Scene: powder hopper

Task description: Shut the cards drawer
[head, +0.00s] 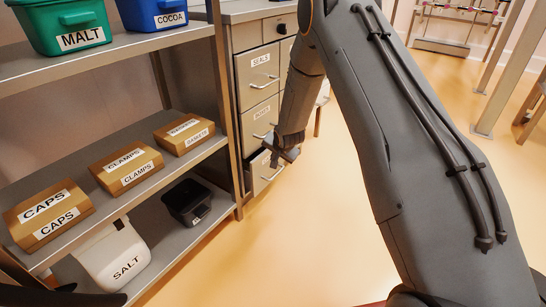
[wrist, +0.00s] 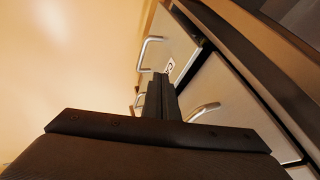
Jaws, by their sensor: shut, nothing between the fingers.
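A grey drawer cabinet (head: 258,72) stands beyond the shelf in the head view. Its lowest visible drawer (head: 264,172) seems to stand out a little from the fronts above; my gripper partly covers it and its label cannot be read. My gripper (head: 287,156) is shut and empty, just in front of it. In the wrist view, the shut fingers (wrist: 160,80) point at a drawer front (wrist: 176,40) with a bar handle (wrist: 149,50) and a partly hidden label. I cannot tell whether the fingertips touch it. A neighbouring drawer front (wrist: 225,90) has its own handle (wrist: 203,111).
A metal shelf (head: 150,150) close on the left holds boxes and bins, including a black bin (head: 187,203) near the cabinet. Drawers labelled SEALS (head: 260,66) and another below it look shut.

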